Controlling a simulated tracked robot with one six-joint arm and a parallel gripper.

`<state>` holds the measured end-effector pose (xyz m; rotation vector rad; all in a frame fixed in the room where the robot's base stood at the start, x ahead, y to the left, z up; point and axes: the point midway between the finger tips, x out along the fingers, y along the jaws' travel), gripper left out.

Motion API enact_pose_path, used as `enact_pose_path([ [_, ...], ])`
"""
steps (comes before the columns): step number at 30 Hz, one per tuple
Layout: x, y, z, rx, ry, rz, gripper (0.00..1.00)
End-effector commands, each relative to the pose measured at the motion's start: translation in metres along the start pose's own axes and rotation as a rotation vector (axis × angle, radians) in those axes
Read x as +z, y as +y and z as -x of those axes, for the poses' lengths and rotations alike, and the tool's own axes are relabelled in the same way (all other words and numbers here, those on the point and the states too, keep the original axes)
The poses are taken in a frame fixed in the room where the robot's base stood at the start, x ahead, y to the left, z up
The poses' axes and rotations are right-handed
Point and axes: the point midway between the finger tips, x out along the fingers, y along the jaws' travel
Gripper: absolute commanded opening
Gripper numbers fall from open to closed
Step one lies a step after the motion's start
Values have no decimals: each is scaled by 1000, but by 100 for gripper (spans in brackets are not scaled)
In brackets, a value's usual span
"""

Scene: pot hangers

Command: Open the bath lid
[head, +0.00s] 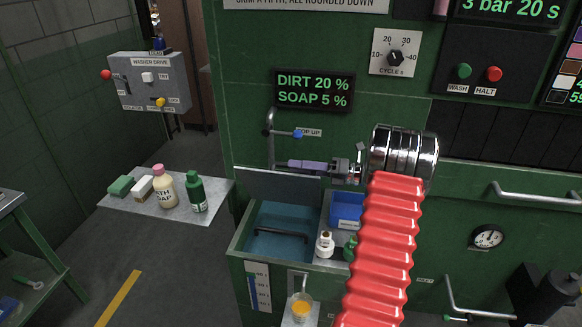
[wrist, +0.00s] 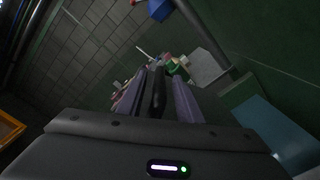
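The bath (head: 240,240) is a green-rimmed tub at the lower middle of the head view. A teal surface (head: 275,218) with a dark bar (head: 280,235) across it shows inside the rim. A grey panel (head: 262,187) stands upright along the back of the bath. I cannot tell for sure whether the lid is this panel or the teal surface. My gripper (head: 291,164) is above the panel's top edge, its purple fingers pointing left. In the wrist view its fingers (wrist: 158,82) are apart, with a dark shape between them that I cannot identify.
A grey pipe (head: 270,145) and a blue-tipped lever (head: 297,134) are close to my fingers. A blue bin (head: 346,208) and a white bottle (head: 325,243) stand right of the bath. A shelf (head: 180,208) with bottles is at left.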

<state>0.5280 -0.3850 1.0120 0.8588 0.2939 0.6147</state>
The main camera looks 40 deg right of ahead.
Motion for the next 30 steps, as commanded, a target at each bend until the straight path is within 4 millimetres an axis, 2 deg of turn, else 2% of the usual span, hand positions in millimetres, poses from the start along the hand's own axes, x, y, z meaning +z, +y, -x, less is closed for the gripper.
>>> enact_pose_path([
  [3, -1, 0, -17, 2, 2, 0, 33],
  [6, -1, 0, -24, 1, 1, 0, 33],
  [17, 0, 0, -28, 0, 0, 0, 33],
  [30, 0, 0, -28, 0, 1, -1, 2],
])
